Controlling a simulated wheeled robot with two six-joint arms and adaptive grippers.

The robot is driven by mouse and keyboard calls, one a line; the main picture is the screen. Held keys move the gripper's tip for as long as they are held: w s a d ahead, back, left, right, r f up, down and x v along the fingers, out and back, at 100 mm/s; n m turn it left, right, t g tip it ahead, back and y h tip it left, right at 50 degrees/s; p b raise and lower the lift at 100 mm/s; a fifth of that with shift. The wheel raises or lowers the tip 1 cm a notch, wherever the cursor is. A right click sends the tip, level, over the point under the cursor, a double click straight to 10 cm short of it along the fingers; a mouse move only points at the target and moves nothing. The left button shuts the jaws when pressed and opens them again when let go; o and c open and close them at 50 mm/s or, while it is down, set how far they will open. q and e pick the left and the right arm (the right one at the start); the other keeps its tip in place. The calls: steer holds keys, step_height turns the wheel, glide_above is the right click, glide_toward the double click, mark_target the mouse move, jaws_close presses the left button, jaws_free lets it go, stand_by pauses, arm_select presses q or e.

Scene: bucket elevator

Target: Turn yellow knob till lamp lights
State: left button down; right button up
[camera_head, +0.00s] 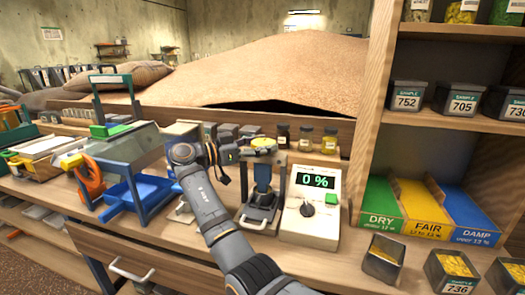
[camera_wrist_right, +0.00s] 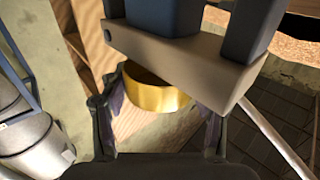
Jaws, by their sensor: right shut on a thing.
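The yellow knob (camera_wrist_right: 155,92) sits under a light crossbar with dark blue columns in the right wrist view. My right gripper (camera_wrist_right: 160,112) has a finger on each side of it and is shut on it. In the head view my right gripper (camera_head: 240,152) reaches in at the top of a small press-like stand (camera_head: 261,200), and the arm covers part of that area. I cannot tell which part is the lamp. My left gripper is not in view.
A blue-framed machine (camera_head: 130,170) with an orange ring stands left of my arm. Small jars (camera_head: 305,138) stand behind the meter. Green, yellow and blue bins (camera_head: 425,210) and a wooden shelf post (camera_head: 373,90) are at right. A grain heap (camera_head: 270,70) lies behind the bench.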

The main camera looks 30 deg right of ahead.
mark_target(263, 142)
steer(key=shift+m+g, duration=0.6)
steer(key=shift+g, duration=0.3)
steer(key=o, duration=1.2)
steer(key=shift+d, duration=0.15)
steer(key=shift+c, duration=0.2)
step_height(263, 142, up, 10)
